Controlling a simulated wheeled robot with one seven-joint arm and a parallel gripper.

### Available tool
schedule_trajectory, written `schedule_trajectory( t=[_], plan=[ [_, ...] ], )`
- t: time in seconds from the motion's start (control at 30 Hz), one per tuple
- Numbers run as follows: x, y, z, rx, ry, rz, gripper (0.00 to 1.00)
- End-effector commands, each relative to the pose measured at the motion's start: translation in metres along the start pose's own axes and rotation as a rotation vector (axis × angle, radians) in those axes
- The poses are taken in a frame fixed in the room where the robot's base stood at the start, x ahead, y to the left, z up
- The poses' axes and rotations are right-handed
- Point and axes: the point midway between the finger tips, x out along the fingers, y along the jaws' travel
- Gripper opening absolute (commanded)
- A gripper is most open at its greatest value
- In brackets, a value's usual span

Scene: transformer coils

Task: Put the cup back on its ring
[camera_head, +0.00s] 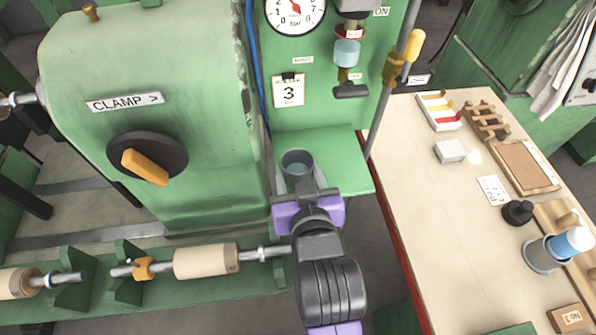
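A grey, open-topped cup (297,160) shows in the head view in front of the small green shelf of the machine. It looks upright, with its round mouth facing up. My gripper (300,184) is right at the cup, its fingers reaching along the cup's lower sides. Whether the fingers press on the cup is too small to tell. The cup's base is hidden by my gripper, so I cannot tell if it rests on the shelf.
The worktable (420,185) at right holds trays and a grey container (541,256). A coil shaft (205,262) lies at lower left.

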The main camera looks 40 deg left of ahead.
Motion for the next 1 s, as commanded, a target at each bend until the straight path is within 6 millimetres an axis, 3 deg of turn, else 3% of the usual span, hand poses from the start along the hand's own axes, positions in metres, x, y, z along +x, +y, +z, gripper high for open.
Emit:
schedule_trajectory(
  t=[0.03,0.1,0.53,1.0],
  plan=[
    [0.000,0.000,0.000,0.000,-0.001,0.000,0.60],
    [0.000,0.000,0.000,0.000,-0.001,0.000,0.70],
    [-0.007,0.000,-0.003,0.000,-0.001,0.000,0.70],
    [-0.096,0.000,-0.003,0.001,-0.001,0.001,0.70]
  ],
)
